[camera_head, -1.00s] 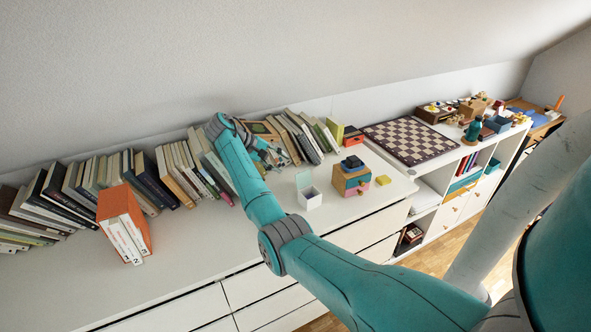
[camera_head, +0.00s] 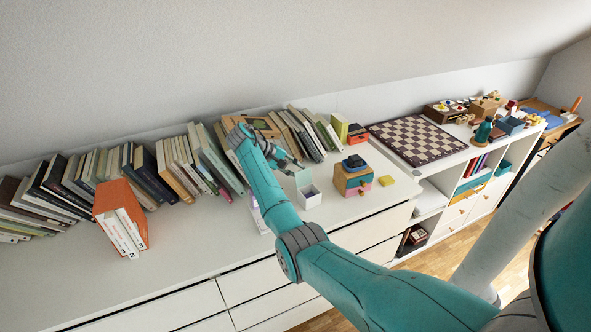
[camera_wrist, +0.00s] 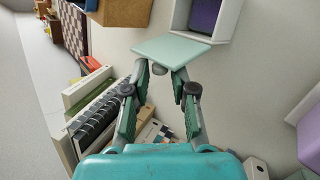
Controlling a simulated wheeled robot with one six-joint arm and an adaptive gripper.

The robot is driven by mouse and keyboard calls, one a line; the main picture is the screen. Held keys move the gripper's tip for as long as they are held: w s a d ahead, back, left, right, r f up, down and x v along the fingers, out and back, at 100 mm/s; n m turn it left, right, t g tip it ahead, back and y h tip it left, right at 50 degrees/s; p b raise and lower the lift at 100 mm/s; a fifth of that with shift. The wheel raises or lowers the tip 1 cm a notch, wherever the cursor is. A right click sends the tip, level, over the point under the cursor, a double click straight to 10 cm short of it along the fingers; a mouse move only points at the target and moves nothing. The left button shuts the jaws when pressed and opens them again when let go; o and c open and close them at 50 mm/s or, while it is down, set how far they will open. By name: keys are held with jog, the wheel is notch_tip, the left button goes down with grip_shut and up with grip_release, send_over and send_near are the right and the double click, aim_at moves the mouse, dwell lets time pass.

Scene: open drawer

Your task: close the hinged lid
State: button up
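A small white box (camera_head: 309,197) stands open on the white cabinet top, with its pale green lid (camera_head: 303,178) raised at the back. In the wrist view the lid (camera_wrist: 172,50) stands out from the rim of the box (camera_wrist: 230,22), whose inside looks purple. My gripper (camera_wrist: 163,72) is open, its two fingers apart just by the lid's near edge. I cannot tell whether they touch it. A small grey knob-like shape shows between the fingertips. In the head view my gripper (camera_head: 292,166) is just behind and left of the lid, partly hidden by my arm.
Leaning books (camera_head: 210,160) line the wall behind my gripper. A chessboard (camera_head: 418,138) lies farther right. An orange binder (camera_head: 120,215) is at left.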

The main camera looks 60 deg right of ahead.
aim_at(304, 177)
grip_shut()
jog(key=shift+s, duration=0.1)
jog(key=s+t, duration=0.1)
jog(key=s+a+m+t+h, duration=0.1)
jog(key=shift+r+m+t, duration=0.3)
jog(key=shift+r+t, duration=0.1)
jog(key=shift+s+a+r+m+t+h, duration=0.1)
jog(key=shift+s+a+m+t+h, duration=0.25)
jog(key=shift+s+m+t+h, duration=0.4)
jog(key=shift+s+a+m+t+h, duration=0.2)
jog(key=shift+s+t+h, duration=0.1)
jog(key=shift+t, duration=0.25)
jog(key=shift+s+a+m+t+h, duration=0.15)
jog(key=shift+s+t, duration=0.15)
jog(key=shift+t, duration=0.2)
jog(key=s+m+t+h, duration=0.1)
jog(key=s+a+f+m+t+h, duration=0.1)
jog(key=shift+f+t, duration=0.2)
jog(key=shift+t, duration=0.2)
jog(key=shift+s+a+f+m+t+h, duration=0.2)
jog(key=shift+s+f+m+t+h, duration=0.15)
jog(key=shift+f+m+t+h, duration=0.2)
jog(key=shift+s+a+f+m+t+h, duration=0.15)
jog(key=shift+s+f+m+t+h, duration=0.25)
jog(key=shift+m+h, duration=0.2)
